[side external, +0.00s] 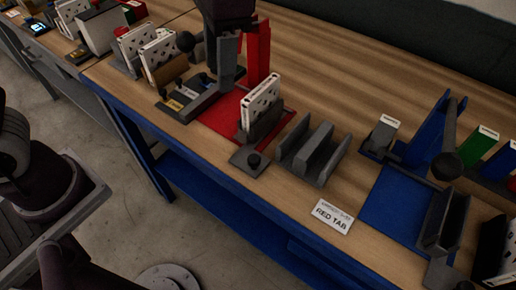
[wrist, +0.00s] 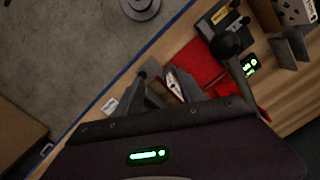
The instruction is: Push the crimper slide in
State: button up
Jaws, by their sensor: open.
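The red crimper (side external: 218,118) stands on the bench with its red upright (side external: 257,50) behind. A white perforated filter (side external: 261,98) stands in the dark grey channel of the crimper slide (side external: 262,130). The filter also shows in the wrist view (wrist: 173,84), near the red base (wrist: 200,66). My gripper (side external: 227,70) is open and empty, above the red base and behind the filter. Its fingertips are partly hard to separate from the dark parts around them.
An empty grey cradle (side external: 313,150) stands right of the slide, with a RED TAB card (side external: 333,215) in front. A blue crimper (side external: 397,195) with a ball-ended lever (side external: 447,165) is further right. More filters (side external: 160,58) stand at left. Bench space behind is clear.

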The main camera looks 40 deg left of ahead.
aim_at(255, 158)
jog(key=w+d+f+m+g+y, duration=0.2)
jog(key=d+f+m, duration=0.1)
jog(key=d+f, duration=0.7)
jog(key=x, duration=0.8)
jog(key=shift+a+f, duration=0.25)
jog(key=shift+a, duration=0.2)
grip_shut()
jog(key=shift+w, duration=0.1)
